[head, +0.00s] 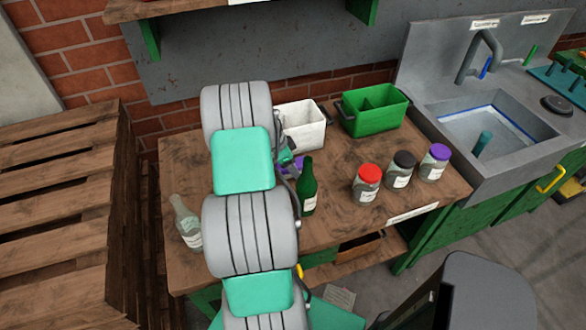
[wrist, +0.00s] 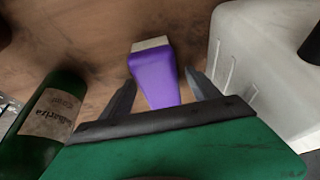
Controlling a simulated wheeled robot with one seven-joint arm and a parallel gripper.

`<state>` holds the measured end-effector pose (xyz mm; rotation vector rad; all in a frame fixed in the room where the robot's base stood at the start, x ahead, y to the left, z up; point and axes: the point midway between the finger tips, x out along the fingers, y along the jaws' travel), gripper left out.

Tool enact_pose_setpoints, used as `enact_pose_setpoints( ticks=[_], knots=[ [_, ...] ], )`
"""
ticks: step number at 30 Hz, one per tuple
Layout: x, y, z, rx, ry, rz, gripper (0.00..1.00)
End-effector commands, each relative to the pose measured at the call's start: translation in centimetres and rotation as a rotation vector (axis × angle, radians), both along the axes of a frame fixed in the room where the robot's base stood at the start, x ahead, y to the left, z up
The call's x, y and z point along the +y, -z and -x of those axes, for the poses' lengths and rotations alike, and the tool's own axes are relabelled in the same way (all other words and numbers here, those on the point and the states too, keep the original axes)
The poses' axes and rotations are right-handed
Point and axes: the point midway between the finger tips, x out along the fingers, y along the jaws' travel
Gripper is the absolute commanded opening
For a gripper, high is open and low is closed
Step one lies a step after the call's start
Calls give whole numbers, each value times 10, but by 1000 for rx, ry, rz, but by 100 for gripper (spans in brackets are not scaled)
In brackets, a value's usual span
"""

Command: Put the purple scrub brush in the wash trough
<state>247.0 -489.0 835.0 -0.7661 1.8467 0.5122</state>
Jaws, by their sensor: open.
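The purple scrub brush (wrist: 153,72), with a pale end, lies on the wooden table between the fingertips of my gripper (wrist: 160,82) in the wrist view. The gripper is open, and a gap shows on each side of the brush. In the head view only a bit of purple (head: 298,161) shows beside my arm, and my gripper is mostly hidden. The wash trough (head: 520,158) is the grey metal sink at the right of the head view, with a tap above it and a teal object inside.
A green bottle (head: 308,188) stands close to the gripper, and a white bin (head: 304,128) is on its other side. A green divided crate (head: 374,112) stands behind. Jars with red (head: 368,171), black (head: 404,159) and purple (head: 440,152) lids stand between brush and trough. A clear bottle (head: 186,224) stands left.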

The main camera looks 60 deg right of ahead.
Motion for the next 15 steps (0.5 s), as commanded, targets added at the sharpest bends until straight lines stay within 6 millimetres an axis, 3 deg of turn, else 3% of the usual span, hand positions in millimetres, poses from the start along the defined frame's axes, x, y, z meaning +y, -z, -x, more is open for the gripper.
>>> enact_pose_setpoints(
  ticks=[7,15],
  knots=[
    [0,0,0,0,0,0,70],
    [0,0,0,0,0,0,48]
  ],
)
